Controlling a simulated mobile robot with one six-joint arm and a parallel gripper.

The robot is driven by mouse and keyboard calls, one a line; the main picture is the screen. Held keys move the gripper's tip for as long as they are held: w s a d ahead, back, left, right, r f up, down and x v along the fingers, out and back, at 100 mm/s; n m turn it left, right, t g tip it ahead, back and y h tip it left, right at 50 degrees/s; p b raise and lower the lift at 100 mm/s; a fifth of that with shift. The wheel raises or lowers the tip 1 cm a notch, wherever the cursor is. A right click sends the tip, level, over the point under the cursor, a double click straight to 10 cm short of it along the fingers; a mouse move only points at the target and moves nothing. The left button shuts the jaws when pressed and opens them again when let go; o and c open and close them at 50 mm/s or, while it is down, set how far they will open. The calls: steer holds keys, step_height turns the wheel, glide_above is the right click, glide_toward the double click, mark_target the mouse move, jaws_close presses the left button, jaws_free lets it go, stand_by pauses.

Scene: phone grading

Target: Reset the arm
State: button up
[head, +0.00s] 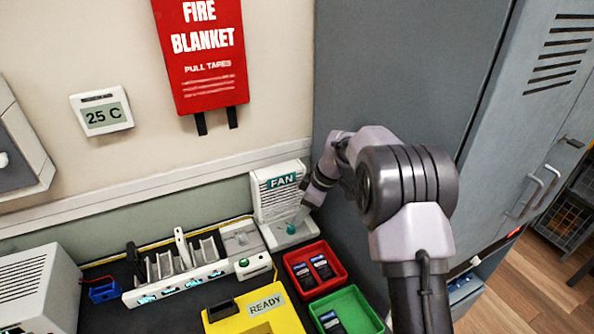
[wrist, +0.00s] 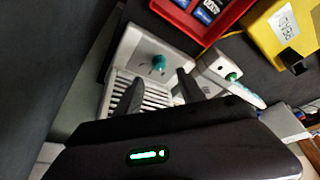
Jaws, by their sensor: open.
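My arm reaches from the right side of the head view to the fan unit (head: 277,190). My gripper (head: 301,213) is just above the fan's base, close to its teal knob (head: 291,229). In the wrist view the two dark fingers of my gripper (wrist: 160,86) stand apart with nothing between them. The teal knob (wrist: 158,61) lies beyond the fingertips there, and the white fan unit (wrist: 115,85) shows behind and beside the fingers.
A red tray (head: 337,282) and a green tray (head: 373,316) hold phones in front of the fan. A yellow READY block (head: 238,325) and a white rack with slots (head: 150,291) stand left. A tall grey cabinet (head: 400,60) stands close behind my arm.

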steer(key=s+d+r+m+t+h, duration=0.1)
steer(key=s+d+r+m+t, duration=0.15)
steer(key=s+r+m, duration=1.25)
steer(key=s+d+r+m+t, duration=0.1)
steer(key=s, duration=1)
steer(key=s+d+r+m+h, duration=0.1)
steer(key=s+d+r+m, duration=0.1)
steer(key=s, duration=0.9)
steer(key=shift+r+t, duration=0.25)
steer(key=shift+t, duration=0.1)
steer(key=shift+s+d, duration=0.1)
